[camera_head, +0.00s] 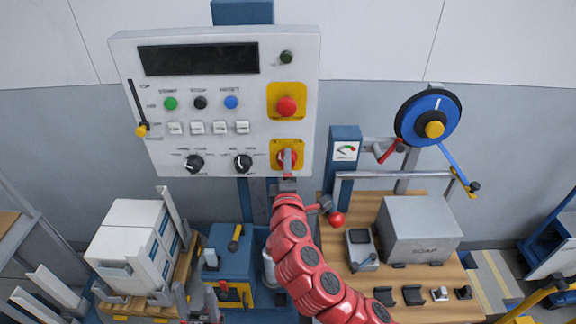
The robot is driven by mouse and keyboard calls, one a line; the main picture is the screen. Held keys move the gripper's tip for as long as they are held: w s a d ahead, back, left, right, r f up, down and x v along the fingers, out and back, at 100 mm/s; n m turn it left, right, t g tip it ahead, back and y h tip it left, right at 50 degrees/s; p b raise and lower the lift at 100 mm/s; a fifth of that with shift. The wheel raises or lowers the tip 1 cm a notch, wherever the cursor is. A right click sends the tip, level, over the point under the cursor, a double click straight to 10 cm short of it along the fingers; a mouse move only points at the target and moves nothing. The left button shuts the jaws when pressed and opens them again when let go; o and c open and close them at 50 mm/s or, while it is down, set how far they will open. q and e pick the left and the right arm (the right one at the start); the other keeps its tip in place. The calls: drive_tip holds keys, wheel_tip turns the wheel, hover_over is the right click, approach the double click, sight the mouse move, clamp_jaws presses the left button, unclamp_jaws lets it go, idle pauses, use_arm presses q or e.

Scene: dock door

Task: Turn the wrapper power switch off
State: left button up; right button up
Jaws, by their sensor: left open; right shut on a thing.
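The wrapper's control panel (222,80) is a pale box in front of me with a dark display (198,59). The power switch (280,154) is a red rotary knob on a yellow plate at the panel's lower right. My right gripper (288,160) reaches up to it on a red arm and is shut on the knob, hiding much of it. The knob's exact angle is hard to tell. My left gripper (197,293) is low in the picture, left of the red arm, open and apart from the panel.
A red emergency button (287,106) sits just above the switch. Two black dials (194,164) are to its left. White cartons (132,245) stand lower left. A workbench (345,283) with a grey box (418,229) is at the right, below a blue reel (427,118).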

drive_tip(key=o, duration=1.4)
drive_tip(key=s+p, duration=0.4)
drive_tip(key=s, duration=1.3)
drive_tip(key=shift+s+p, duration=0.2)
drive_tip(key=shift+p, duration=0.1)
drive_tip(key=shift+f, duration=0.1)
